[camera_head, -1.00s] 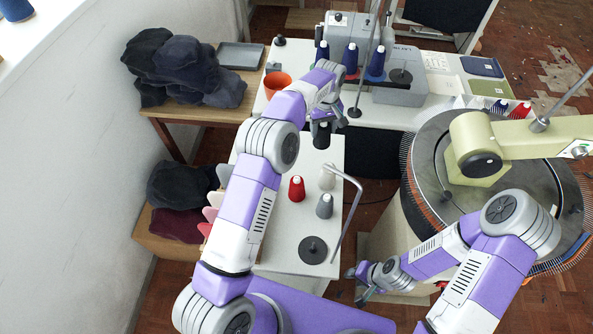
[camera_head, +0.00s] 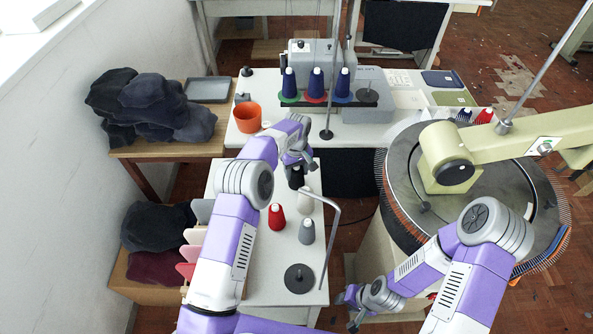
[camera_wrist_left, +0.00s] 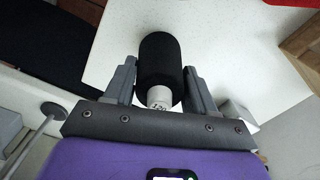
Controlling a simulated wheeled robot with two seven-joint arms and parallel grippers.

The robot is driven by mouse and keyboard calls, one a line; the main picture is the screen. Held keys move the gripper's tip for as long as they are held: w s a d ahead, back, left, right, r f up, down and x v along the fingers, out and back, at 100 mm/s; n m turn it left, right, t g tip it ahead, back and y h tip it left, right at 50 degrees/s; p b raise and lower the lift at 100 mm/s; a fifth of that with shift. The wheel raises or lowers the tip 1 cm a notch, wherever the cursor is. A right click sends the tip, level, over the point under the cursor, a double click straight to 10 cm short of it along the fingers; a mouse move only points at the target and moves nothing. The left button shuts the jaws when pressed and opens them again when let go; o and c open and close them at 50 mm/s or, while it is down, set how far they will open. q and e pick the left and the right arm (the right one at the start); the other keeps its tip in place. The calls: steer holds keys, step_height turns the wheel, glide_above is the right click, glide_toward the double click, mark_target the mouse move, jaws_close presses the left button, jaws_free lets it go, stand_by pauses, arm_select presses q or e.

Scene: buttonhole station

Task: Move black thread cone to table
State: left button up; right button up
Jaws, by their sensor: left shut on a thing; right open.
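The black thread cone (camera_head: 296,178) is at the far end of the low white table (camera_head: 258,262). My left gripper (camera_head: 297,166) is shut on it; the left wrist view shows the cone (camera_wrist_left: 160,58) between the two fingers, its pale tip toward the palm, with white tabletop (camera_wrist_left: 240,60) behind. I cannot tell whether its base touches the tabletop. A cream cone (camera_head: 305,201), a red cone (camera_head: 277,218) and a grey cone (camera_head: 307,232) stand upright on this table, nearer to me. My right gripper (camera_head: 348,311) is open and empty, low right of the table.
A bent metal rod (camera_head: 333,225) and a dark disc (camera_head: 299,279) are on the low table. Behind, a white table (camera_head: 390,135) holds an orange cup (camera_head: 247,117), several blue cones and a grey machine. The round knitting machine (camera_head: 400,190) stands to the right.

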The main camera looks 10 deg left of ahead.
arm_select(q)
steer(key=o, duration=1.1)
step_height(320, 180, up, 12)
steer(key=shift+r+p, duration=0.15)
steer(key=shift+p, duration=1)
